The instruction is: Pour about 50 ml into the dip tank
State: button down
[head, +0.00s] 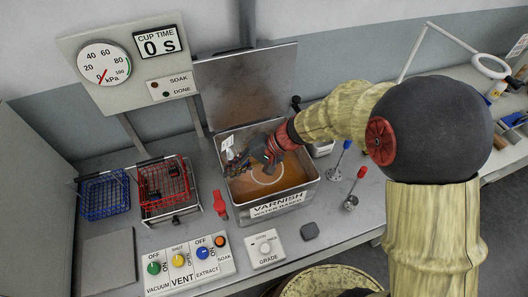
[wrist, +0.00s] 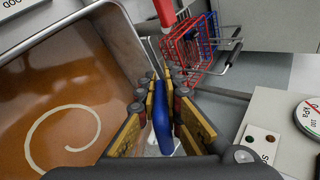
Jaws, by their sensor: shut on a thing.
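The dip tank (head: 313,193) is a metal box labelled VARNISH, with its lid up and orange-brown liquid inside. A pale spiral lies on the liquid, and the tank also fills the left of the wrist view (wrist: 128,38). My gripper (head: 240,162) is over the tank's left side in the head view. In the wrist view my gripper (wrist: 163,105) is shut on a narrow blue thing (wrist: 162,110), beside the tank's wall. A whitish part shows below it. Most of the held thing is hidden by the fingers, and I cannot tell its kind or tilt.
A red wire basket (head: 163,186) and a blue one (head: 104,193) stand left of the tank. A red-handled item (head: 220,204) is close to its left front. A button panel (head: 190,265) and a GRADE box (head: 265,250) lie in front. Blue-topped (head: 345,147) and red-topped (head: 358,175) items stand right.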

jog(key=shift+r+h+p, duration=0.15)
jog(key=shift+h+p, duration=0.15)
jog(key=shift+p, duration=0.15)
dwell(0.9)
jog(key=p, duration=0.1)
jog(key=h+p, duration=0.1)
jog(key=p, duration=0.1)
jog(key=shift+a+r, duration=0.1)
jog(key=shift+r, duration=0.15)
jog(key=h+p, duration=0.1)
jog(key=p, duration=0.2)
jog(key=a+h+p, duration=0.1)
jog(key=p, duration=0.2)
jog(key=shift+r, duration=0.25)
jog(key=shift+a+h+p, duration=0.15)
jog(key=shift+h+p, duration=0.35)
jog(key=shift+p, duration=0.35)
jog(key=h+p, duration=0.1)
jog(key=p, duration=0.6)
jog(key=a+h+p, duration=0.1)
jog(key=p, duration=0.5)
jog(key=shift+r+h+p, duration=0.4)
jog(key=h+p, duration=0.1)
jog(key=p, duration=0.4)
jog(key=shift+a+f, duration=0.15)
jog(key=shift+f, duration=0.05)
jog(key=shift+a+f+h, duration=0.15)
jog(key=shift+f+h, duration=0.15)
jog(key=shift+f, duration=0.1)
